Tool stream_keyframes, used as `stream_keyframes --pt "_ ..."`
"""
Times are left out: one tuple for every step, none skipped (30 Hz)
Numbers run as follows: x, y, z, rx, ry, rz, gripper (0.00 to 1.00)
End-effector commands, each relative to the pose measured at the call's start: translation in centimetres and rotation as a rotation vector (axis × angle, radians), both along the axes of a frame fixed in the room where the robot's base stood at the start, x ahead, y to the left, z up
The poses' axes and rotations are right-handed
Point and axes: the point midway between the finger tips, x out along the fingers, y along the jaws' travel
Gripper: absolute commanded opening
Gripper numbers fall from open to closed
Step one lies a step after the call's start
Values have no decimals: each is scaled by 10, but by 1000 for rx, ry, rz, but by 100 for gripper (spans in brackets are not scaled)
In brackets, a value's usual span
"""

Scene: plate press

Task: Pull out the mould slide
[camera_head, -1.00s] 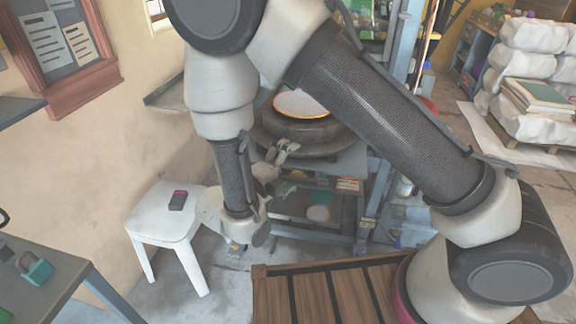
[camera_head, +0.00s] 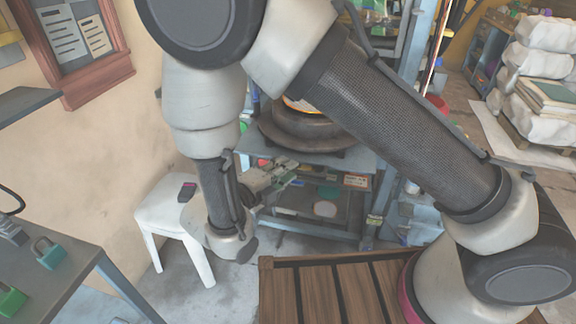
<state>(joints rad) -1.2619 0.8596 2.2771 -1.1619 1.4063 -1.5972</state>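The plate press stands in the middle behind my arm, with a dark round mould (camera_head: 284,128) on a grey-blue slide plate or bed (camera_head: 352,163); I cannot tell exactly which part slides. A pale disc with an orange rim (camera_head: 297,104) shows on top of the mould, mostly hidden by my arm. My gripper (camera_head: 291,172) is in front of and below the mould, near the front left edge of the bed. Its fingers point right. It is small and seen side-on, so its opening and any contact with the press are unclear.
A grey bench (camera_head: 75,262) with padlocks is at the lower left. A slatted wooden pallet (camera_head: 320,291) lies in front. Shelves under the press hold small things.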

Motion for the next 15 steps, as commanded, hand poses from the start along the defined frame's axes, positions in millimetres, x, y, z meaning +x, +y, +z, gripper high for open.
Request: stream_keyframes --pt "-3 3 0 0 0 2 21" --pt "-5 5 0 0 0 1 21" --pt "-7 7 0 0 0 1 21" --pt "-9 8 0 -1 1 1 21" --pt "-11 10 0 0 0 2 21" --pt "-13 12 0 -1 1 1 21" --pt "-15 13 0 -1 1 1 21" --pt "-17 14 0 -1 1 0 21" --pt "-19 16 0 -1 1 1 21" --pt "-20 17 -1 -1 1 1 21" --pt "-21 18 -1 -1 1 1 21" --pt "-23 19 -1 -1 1 0 21" --pt "-24 20 -1 -1 1 0 21" --pt "-24 20 -1 -2 1 -1 21" --pt "-25 20 -1 -2 1 -1 21"
